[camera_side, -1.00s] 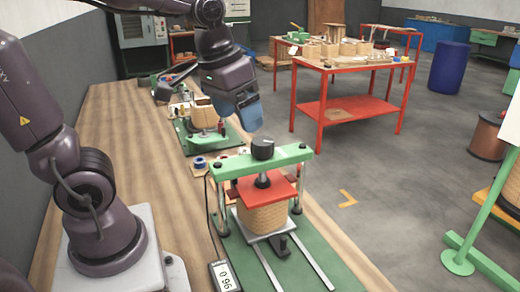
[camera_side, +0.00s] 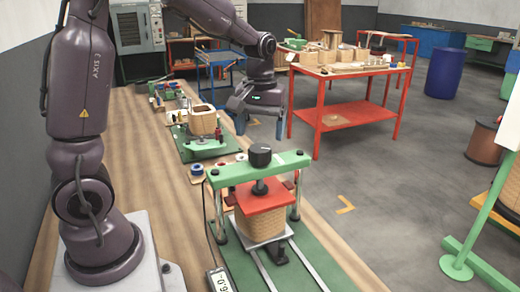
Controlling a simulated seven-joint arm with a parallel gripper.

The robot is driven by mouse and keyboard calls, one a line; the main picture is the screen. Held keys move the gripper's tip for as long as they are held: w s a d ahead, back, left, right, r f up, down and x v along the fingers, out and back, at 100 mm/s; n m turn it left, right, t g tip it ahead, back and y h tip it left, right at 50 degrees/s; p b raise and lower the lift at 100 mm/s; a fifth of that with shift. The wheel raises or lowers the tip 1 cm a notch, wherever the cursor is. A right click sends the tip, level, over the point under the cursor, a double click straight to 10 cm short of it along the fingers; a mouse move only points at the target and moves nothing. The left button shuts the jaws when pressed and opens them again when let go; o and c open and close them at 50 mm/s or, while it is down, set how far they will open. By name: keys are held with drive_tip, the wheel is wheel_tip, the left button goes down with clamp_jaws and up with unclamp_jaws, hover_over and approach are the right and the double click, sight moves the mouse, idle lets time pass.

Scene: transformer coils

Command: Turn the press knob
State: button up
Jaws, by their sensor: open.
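The press knob (camera_side: 260,155) is a black cylinder on top of the press's green crossbeam (camera_side: 232,172). A dark screw runs from the beam down to a red plate (camera_side: 262,198), which lies over a tan wound coil block (camera_side: 262,224).
A small digital readout (camera_side: 218,280) stands at the press's front left. A red table (camera_side: 345,124) stands beyond, across open floor.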

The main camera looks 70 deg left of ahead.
sight(260, 148)
wheel_tip(260, 148, down, 5)
drive_tip(key=shift+f, duration=0.2)
drive_tip(key=c, duration=0.9)
